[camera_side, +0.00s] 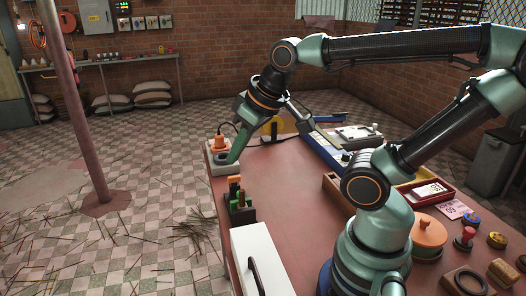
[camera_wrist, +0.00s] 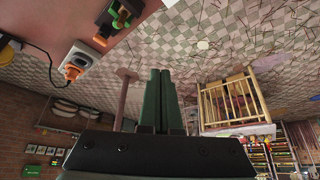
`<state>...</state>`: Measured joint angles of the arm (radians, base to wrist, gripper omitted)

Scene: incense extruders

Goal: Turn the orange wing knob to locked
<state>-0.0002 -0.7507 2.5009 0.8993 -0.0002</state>
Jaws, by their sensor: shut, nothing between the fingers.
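An orange plug-like piece (camera_side: 218,143) with a dark cable stands on a pale box (camera_side: 221,170) at the table's far left corner. It also shows in the wrist view (camera_wrist: 73,72), on the pale box beside a round grey socket (camera_wrist: 82,56). I cannot make out wings on it, so I cannot tell whether it is the orange wing knob. My gripper (camera_side: 233,160) is over or beside the box's right side in the side view; contact is unclear. In the wrist view, its dark green fingers (camera_wrist: 161,74) are shut together and empty, with the orange piece off to the left.
A dark holder (camera_side: 242,214) with orange and green pieces stands in front of the pale box. A white case (camera_side: 262,258) with a black handle lies nearer. A blue-edged tray (camera_side: 325,148) is at the far right. The red tabletop's middle (camera_side: 285,190) is clear.

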